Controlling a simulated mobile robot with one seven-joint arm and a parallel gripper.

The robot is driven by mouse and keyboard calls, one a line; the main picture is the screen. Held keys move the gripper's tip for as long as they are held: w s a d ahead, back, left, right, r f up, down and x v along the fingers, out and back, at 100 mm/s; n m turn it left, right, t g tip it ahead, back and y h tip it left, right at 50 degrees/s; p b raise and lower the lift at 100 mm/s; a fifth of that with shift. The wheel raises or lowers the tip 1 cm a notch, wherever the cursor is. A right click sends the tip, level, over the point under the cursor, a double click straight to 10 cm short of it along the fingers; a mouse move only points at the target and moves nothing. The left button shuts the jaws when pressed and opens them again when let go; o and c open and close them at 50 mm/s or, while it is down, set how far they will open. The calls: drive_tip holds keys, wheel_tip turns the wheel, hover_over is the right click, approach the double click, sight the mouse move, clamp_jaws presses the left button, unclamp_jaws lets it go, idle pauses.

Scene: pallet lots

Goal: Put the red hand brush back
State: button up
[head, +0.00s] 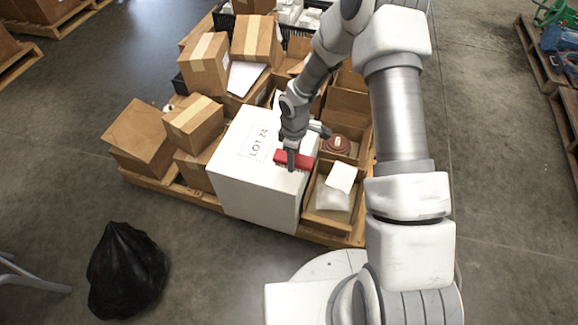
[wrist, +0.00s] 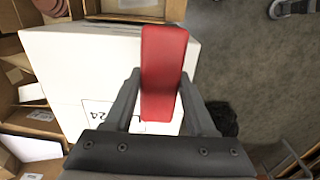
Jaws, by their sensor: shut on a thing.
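The red hand brush (head: 294,160) is a red block with a pale underside, at the top of a white box (head: 254,192) marked LOT 24. My gripper (head: 291,160) is shut on the brush from above. In the wrist view the brush (wrist: 163,65) lies between the two fingers (wrist: 160,100), its long side running away from the palm. The white box top (wrist: 75,60) shows beneath it. I cannot tell whether the brush touches the box top or hangs just above it.
Cardboard boxes (head: 200,62) crowd the wooden pallet (head: 190,197). An open carton (head: 322,218) with white items is right of the white box; a reddish-brown round thing (head: 338,144) sits behind it. A black bag (head: 126,270) lies on the floor, front left. The floor around is mostly clear.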

drive_tip(key=shift+w+a+f, duration=0.7)
drive_tip(key=shift+w+f, duration=0.05)
drive_tip(key=shift+w, duration=0.2)
drive_tip(key=shift+f+b, duration=1)
drive_tip(key=shift+f, duration=0.9)
drive_tip(key=shift+f, duration=0.15)
drive_tip(key=o, duration=1.2)
